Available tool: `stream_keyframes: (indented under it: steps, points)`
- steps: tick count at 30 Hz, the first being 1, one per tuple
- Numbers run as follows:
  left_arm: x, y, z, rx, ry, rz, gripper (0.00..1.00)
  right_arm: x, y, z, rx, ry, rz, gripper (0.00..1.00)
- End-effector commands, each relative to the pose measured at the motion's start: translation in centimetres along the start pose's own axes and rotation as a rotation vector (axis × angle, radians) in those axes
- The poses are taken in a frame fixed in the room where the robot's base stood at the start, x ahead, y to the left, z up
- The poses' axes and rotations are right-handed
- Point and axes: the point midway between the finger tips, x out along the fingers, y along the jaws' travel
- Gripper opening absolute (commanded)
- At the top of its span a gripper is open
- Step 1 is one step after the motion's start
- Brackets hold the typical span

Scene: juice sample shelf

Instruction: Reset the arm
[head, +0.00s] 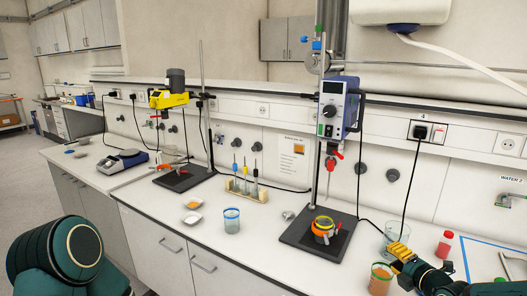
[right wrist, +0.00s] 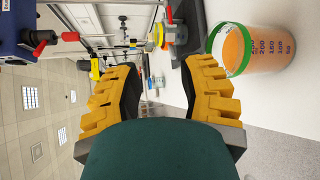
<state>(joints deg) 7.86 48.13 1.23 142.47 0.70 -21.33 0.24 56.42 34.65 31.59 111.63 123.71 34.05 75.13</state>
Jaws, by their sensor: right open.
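My right gripper (head: 399,252) is at the lower right of the head view, above the worktop; its yellow fingers are spread with nothing between them in the right wrist view (right wrist: 162,75). A beaker of orange juice (head: 380,280) stands just in front of it, apart from the fingers. What looks like the same beaker, with a green rim and volume marks, shows to the right of the fingers in the right wrist view (right wrist: 262,52). My left arm (head: 58,250) shows as a dark green link at the lower left; its gripper is outside the view.
A stirrer with a blue control box (head: 338,106) stands over a dark base plate (head: 300,238) bearing a small orange-rimmed vessel (head: 323,229). A clear beaker (head: 393,237) and a red-capped bottle (head: 445,244) stand close by the right gripper. The front middle worktop has free room.

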Motion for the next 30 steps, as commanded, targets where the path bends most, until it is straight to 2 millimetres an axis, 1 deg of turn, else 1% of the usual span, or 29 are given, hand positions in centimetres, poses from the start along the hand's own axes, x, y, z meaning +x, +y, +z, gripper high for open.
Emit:
stream_keyframes:
  steps: [1,3,5,6,8,9,11,12,14,15,17,18,20,21,23,25,28,29,30]
  points:
    - [0.2,-0.1,0.1,0.000,-0.001,0.000,0.00,0.5,-0.7,-2.5,-0.070,0.069,-0.019,0.40]
    - [0.4,-0.1,0.1,0.001,-0.001,0.000,0.00,0.8,-2.0,-5.9,-0.196,0.172,-0.048,0.40]
    - [0.6,-0.2,0.1,0.001,-0.002,0.000,0.00,0.9,-3.2,-8.9,-0.312,0.265,-0.067,0.40]
    - [0.7,-0.2,0.1,0.001,-0.002,0.000,0.00,0.8,-4.0,-10.9,-0.396,0.330,-0.076,0.40]
    - [0.9,-0.3,0.2,0.001,-0.003,-0.001,0.00,0.5,-5.5,-14.2,-0.537,0.438,-0.084,0.40]
    - [1.1,-0.4,0.2,0.001,-0.003,-0.001,0.00,0.1,-6.6,-16.4,-0.641,0.516,-0.085,0.40]
    - [1.3,-0.5,0.3,0.001,-0.004,-0.001,0.00,-0.8,-8.4,-19.8,-0.818,0.644,-0.072,0.40]
    - [1.5,-0.5,0.4,0.001,-0.005,-0.001,0.00,-1.6,-9.6,-21.9,-0.944,0.730,-0.056,0.40]
    - [1.7,-0.6,0.5,0.002,-0.007,-0.001,0.00,-2.8,-11.5,-24.8,-1.135,0.857,-0.017,0.40]
    - [1.9,-0.7,0.5,0.002,-0.008,-0.001,0.00,-3.7,-12.7,-26.4,-1.266,0.938,0.018,0.40]
    - [2.1,-0.8,0.6,0.003,-0.009,-0.001,0.00,-5.0,-14.5,-28.6,-1.461,1.053,0.086,0.40]
    - [2.3,-0.8,0.7,0.003,-0.010,-0.002,0.00,-5.9,-15.6,-29.8,-1.593,1.124,0.141,0.40]
    - [2.6,-0.9,0.7,0.003,-0.011,-0.002,0.00,-7.2,-17.0,-31.3,-1.790,1.221,0.239,0.40]
    - [2.7,-1.0,0.8,0.003,-0.011,-0.002,0.00,-7.9,-17.9,-32.3,-1.921,1.279,0.315,0.40]
    - [3.0,-1.1,0.8,0.004,-0.012,-0.002,0.00,-8.9,-19.1,-33.4,-2.116,1.352,0.444,0.40]
    - [3.2,-1.1,0.9,0.004,-0.014,-0.002,0.00,-10.0,-20.3,-34.6,-2.339,1.414,0.621,0.40]
    - [3.6,-1.3,1.0,0.005,-0.015,-0.003,0.00,-11.0,-21.3,-36.2,-2.634,1.444,0.911,0.40]
    - [3.7,-1.3,1.1,0.005,-0.016,-0.003,0.00,-11.3,-21.5,-36.6,2.566,-1.363,-0.945,0.40]
    - [3.8,-1.3,1.1,0.005,-0.016,-0.003,0.00,-11.6,-21.7,-37.2,2.476,-1.258,-0.984,0.40]
